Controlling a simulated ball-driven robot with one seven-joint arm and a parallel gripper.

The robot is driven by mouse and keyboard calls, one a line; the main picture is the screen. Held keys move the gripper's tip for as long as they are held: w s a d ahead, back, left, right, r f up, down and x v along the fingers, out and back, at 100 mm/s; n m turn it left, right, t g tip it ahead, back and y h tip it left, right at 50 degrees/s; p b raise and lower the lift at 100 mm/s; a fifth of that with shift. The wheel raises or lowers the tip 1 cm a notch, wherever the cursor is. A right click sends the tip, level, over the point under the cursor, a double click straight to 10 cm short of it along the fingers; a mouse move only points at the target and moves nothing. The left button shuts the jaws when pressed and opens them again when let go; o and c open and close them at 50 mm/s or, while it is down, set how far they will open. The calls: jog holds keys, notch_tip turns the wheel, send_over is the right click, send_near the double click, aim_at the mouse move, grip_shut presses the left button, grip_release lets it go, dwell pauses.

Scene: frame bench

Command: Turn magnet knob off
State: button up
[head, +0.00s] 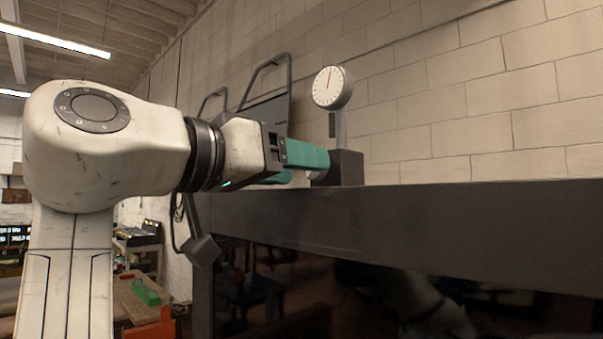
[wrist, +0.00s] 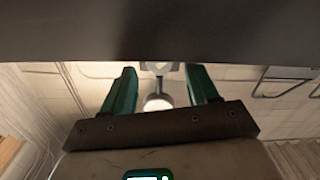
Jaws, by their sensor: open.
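A dial gauge (head: 328,87) with a white face and red needle stands on a post above a dark block-shaped magnet base (head: 346,167), which sits on a dark ledge. My gripper (head: 311,168) has teal fingers spread apart and reaches in from the left, its tips close to the left side of the base. A small pale part, possibly the magnet knob (head: 318,175), shows between the fingertips and the base. In the wrist view my gripper (wrist: 162,70) is open, with a pale part between its tips and the gauge (wrist: 158,103) beyond. Contact with the knob cannot be made out.
The dark ledge (head: 450,205) runs along the front right, close below my gripper. A block wall (head: 480,100) stands behind. A black tubular frame (head: 268,85) stands behind my gripper. A cluttered workbench (head: 140,295) lies at the lower left.

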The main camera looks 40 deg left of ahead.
jog(key=s+b, duration=0.2)
jog(key=s, duration=0.6)
jog(key=shift+s+a, duration=0.3)
jog(key=shift+a, duration=0.05)
